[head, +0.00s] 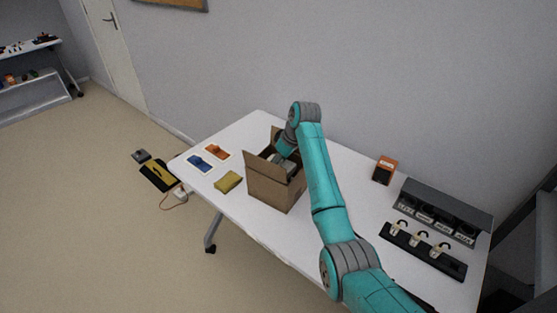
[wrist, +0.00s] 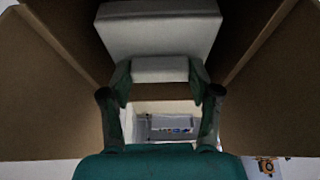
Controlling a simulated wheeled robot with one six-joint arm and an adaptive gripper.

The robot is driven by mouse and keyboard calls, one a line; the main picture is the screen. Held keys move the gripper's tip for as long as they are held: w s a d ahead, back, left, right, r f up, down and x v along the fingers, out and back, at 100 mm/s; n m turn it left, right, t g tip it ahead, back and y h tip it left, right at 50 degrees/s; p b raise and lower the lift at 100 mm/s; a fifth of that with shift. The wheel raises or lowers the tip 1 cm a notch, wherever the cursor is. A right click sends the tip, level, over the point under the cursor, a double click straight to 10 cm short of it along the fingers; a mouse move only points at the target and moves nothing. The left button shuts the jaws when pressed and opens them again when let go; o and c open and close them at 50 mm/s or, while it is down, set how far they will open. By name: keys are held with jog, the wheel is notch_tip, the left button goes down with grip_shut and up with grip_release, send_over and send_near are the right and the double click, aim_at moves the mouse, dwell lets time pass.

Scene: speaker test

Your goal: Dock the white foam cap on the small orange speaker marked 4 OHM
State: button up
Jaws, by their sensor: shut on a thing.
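The open cardboard box (head: 268,190) stands on the white table, and my gripper reaches down into it. In the wrist view my gripper (wrist: 160,92) is inside the box, its fingers shut on the sides of a white foam piece (wrist: 160,70), which looks like the cap. A wider white block (wrist: 158,30) shows just beyond it; I cannot tell whether the two are one piece. A small orange speaker (head: 384,168) with a dark front stands at the back right of the table, apart from the box. Its marking is too small to read.
A grey rack (head: 447,200) with several labelled bays stands at the right, behind a black strip (head: 424,252) with pale pieces. A yellow pad (head: 228,182), a blue item (head: 199,162) and an orange item (head: 216,152) lie left of the box. The wall runs behind the table.

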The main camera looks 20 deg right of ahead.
jog(key=shift+f, duration=0.25)
jog(key=o, duration=0.9)
jog(key=shift+r, duration=0.15)
jog(key=shift+r, duration=0.3)
jog(key=v, duration=1.2)
jog(key=shift+r, duration=0.15)
